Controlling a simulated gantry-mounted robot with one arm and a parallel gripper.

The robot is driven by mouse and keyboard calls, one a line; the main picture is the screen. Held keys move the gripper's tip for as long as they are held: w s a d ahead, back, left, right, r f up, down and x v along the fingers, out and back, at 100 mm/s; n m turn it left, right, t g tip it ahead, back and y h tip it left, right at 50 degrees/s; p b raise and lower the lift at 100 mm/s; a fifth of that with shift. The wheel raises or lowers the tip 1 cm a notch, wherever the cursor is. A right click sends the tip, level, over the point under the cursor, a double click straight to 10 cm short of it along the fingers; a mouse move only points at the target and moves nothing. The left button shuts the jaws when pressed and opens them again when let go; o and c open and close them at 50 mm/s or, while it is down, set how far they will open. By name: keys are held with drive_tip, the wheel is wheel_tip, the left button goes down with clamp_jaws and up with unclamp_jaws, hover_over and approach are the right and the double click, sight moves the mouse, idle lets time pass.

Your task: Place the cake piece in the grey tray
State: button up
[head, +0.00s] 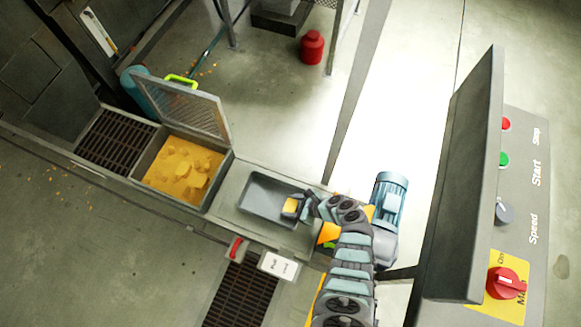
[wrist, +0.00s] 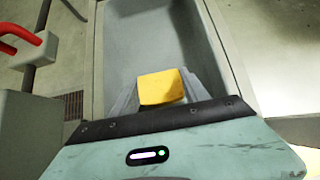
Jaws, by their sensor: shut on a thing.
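The yellow cake piece (wrist: 161,88) is held between the two fingers of my gripper (wrist: 163,95) in the wrist view. In the head view the cake piece (head: 290,206) shows at the tip of my gripper (head: 297,207), over the right end of the grey tray (head: 262,211). The tray also fills the middle of the wrist view (wrist: 140,30); its visible floor is empty. I cannot tell whether the cake piece touches the tray floor.
Left of the tray, a bin (head: 211,197) holds yellow cake pieces under a raised mesh lid (head: 190,100). A blue motor (head: 389,200) stands right of my gripper. A red-handled lever (head: 236,248) is at the front edge. A control panel (head: 510,200) stands at the right.

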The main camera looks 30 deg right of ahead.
drive_tip(key=shift+w+f, duration=0.1)
drive_tip(key=shift+f, duration=0.05)
drive_tip(key=shift+f, duration=0.1)
drive_tip(key=shift+f, duration=0.15)
drive_tip(key=o, duration=1.4)
drive_tip(key=shift+c, duration=0.2)
drive_tip(key=shift+r, duration=0.2)
drive_tip(key=shift+r+p, duration=0.25)
drive_tip(key=shift+p, duration=0.1)
drive_tip(key=p+v, duration=0.3)
drive_tip(key=v, duration=0.4)
drive_tip(key=shift+s, duration=0.2)
